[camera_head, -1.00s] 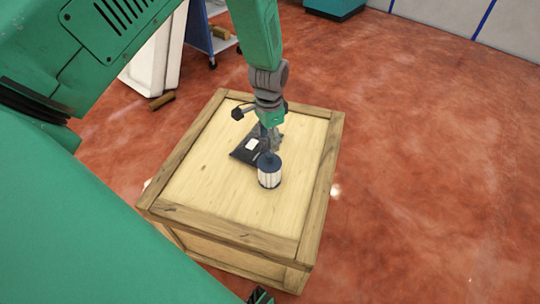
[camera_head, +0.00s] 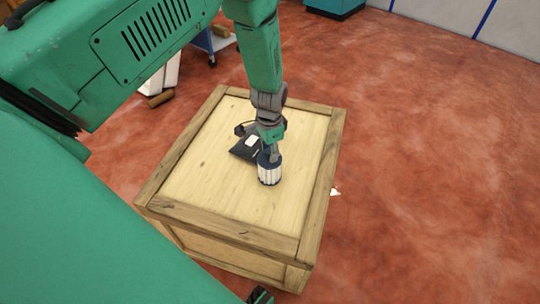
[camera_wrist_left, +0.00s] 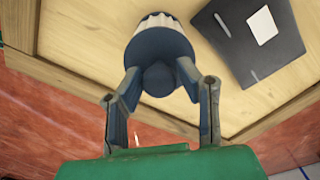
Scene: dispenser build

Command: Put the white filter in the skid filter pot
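The white filter (camera_head: 269,174), a ribbed white cylinder with a dark blue cap, stands upright on a wooden crate (camera_head: 230,225). In the left wrist view the filter (camera_wrist_left: 160,48) shows its dark cap and round knob toward me. My left gripper (camera_head: 268,153) is right above the cap. In the left wrist view its fingers (camera_wrist_left: 159,76) are apart, one on each side of the knob, with small gaps visible. The skid filter pot is not in view.
A black clipboard-like item (camera_wrist_left: 250,35) with a white label lies flat on the crate beside the filter. The crate top toward the front is bare. Red floor (camera_head: 430,180) is open to the right. A blue cart (camera_head: 215,40) stands behind.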

